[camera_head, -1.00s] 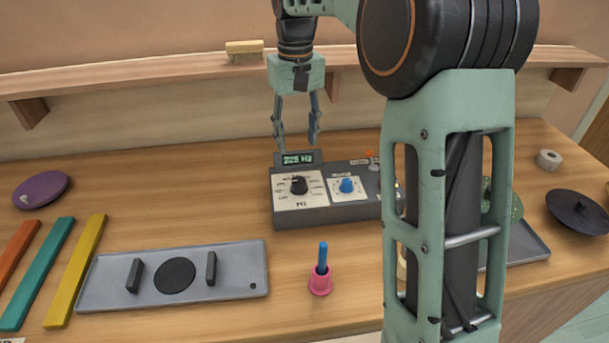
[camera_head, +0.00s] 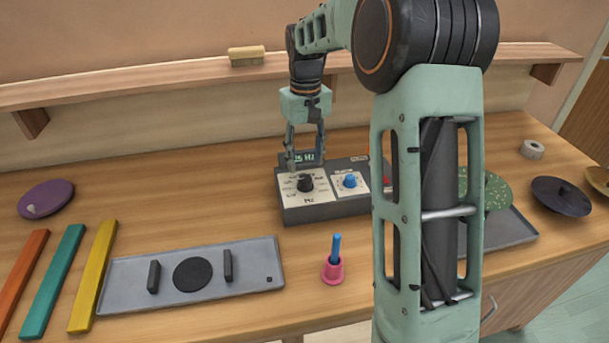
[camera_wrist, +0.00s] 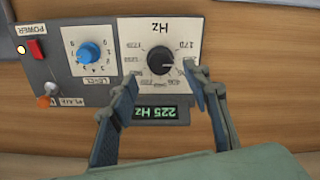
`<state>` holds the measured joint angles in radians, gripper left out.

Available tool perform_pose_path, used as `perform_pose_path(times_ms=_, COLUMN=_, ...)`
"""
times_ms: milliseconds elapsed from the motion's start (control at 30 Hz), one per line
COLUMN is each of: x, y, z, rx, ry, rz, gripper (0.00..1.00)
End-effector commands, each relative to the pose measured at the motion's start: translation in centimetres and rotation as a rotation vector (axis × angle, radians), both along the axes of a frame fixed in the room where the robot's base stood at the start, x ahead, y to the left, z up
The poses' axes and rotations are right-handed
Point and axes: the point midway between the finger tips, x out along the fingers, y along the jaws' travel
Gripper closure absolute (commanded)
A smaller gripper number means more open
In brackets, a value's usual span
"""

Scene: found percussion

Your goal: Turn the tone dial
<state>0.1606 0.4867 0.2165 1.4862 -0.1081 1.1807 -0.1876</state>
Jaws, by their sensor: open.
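The tone generator (camera_head: 325,203) is a dark grey box on the table at the back middle. Its black dial (camera_head: 305,183) sits on a cream panel marked Hz, and the same dial shows in the wrist view (camera_wrist: 160,60). The wrist view shows its display (camera_wrist: 153,115) reading 225 Hz, upside down. A blue level knob (camera_head: 350,181) is beside the dial. My gripper (camera_head: 305,160) is open and empty, above the box's display edge. In the wrist view its fingers (camera_wrist: 162,80) spread to either side of the dial, apart from it.
On the same box are a red power switch (camera_wrist: 36,49), a lit lamp and an orange-tipped toggle (camera_wrist: 44,101). A grey tray (camera_head: 130,285), a pink cup (camera_head: 333,270) with a blue stick, and coloured bars (camera_head: 58,270) lie nearer. A shelf (camera_head: 180,92) runs behind.

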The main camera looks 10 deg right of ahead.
Motion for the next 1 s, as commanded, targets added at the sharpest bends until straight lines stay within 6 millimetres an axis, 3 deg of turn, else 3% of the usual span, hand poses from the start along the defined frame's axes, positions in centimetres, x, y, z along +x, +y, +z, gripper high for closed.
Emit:
perform_pose_path(times_ms=100, x=-0.1, y=0.0, z=-2.4, rx=0.000, ry=0.004, rz=0.000, gripper=0.56)
perform_pose_path(times_ms=300, x=-0.1, y=0.0, z=-5.0, rx=-0.001, ry=0.002, rz=0.001, gripper=0.56)
perform_pose_path(times_ms=700, x=0.0, y=0.0, z=-5.8, rx=-0.001, ry=0.000, rz=0.001, gripper=0.56)
perform_pose_path(times_ms=1000, x=0.0, y=0.0, z=-5.7, rx=-0.001, ry=0.000, rz=0.001, gripper=0.88)
